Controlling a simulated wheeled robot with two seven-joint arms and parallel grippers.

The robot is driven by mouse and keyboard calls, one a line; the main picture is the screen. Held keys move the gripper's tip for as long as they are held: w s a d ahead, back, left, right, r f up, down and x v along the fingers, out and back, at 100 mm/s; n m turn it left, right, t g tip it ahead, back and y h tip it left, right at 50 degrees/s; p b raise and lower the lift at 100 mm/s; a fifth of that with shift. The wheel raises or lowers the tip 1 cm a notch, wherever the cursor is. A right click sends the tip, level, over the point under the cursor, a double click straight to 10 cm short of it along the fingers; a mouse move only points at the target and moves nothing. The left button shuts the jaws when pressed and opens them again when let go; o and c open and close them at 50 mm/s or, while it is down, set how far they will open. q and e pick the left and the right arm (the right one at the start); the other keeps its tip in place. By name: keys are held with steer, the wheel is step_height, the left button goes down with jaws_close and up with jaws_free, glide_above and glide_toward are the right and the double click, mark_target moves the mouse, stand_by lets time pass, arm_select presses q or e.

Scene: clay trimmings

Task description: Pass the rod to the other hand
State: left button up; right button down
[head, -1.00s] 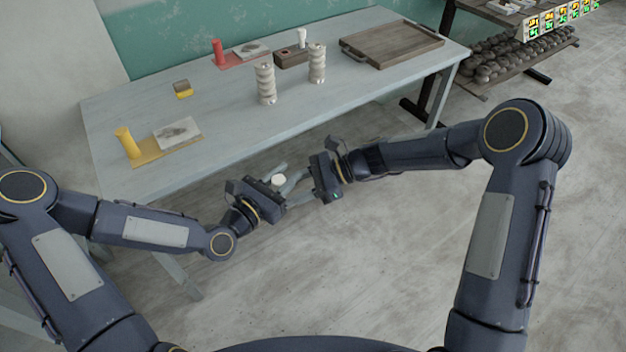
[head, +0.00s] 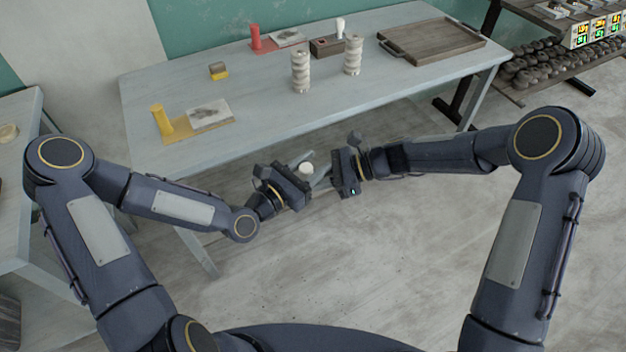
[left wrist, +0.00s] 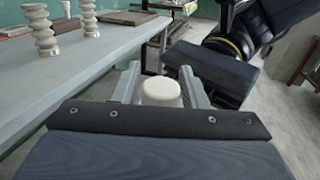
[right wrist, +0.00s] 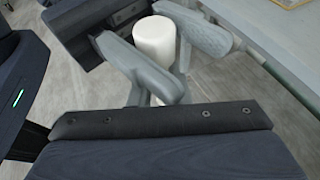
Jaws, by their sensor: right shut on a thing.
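The rod is a short off-white cylinder (head: 307,169) held in the air in front of the long table, between my two grippers. In the right wrist view the rod (right wrist: 155,42) stands between the fingers of my right gripper (right wrist: 165,60), which is shut on it. My left gripper (head: 306,180) faces the right one from the left. In the left wrist view the rod (left wrist: 160,92) lies between the spread fingers of my left gripper (left wrist: 160,85), which look open around it. The rod's lower part is hidden.
The long grey table (head: 250,115) behind bears a yellow cylinder (head: 162,120) on a yellow mat, two ribbed pale columns (head: 300,72), a red cylinder (head: 255,37) and a wooden tray (head: 432,40). Another table (head: 15,170) stands at left. The floor in front is clear.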

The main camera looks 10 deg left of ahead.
arm_select(q)
steer(key=shift+o, duration=1)
steer(key=shift+s+d, duration=0.1)
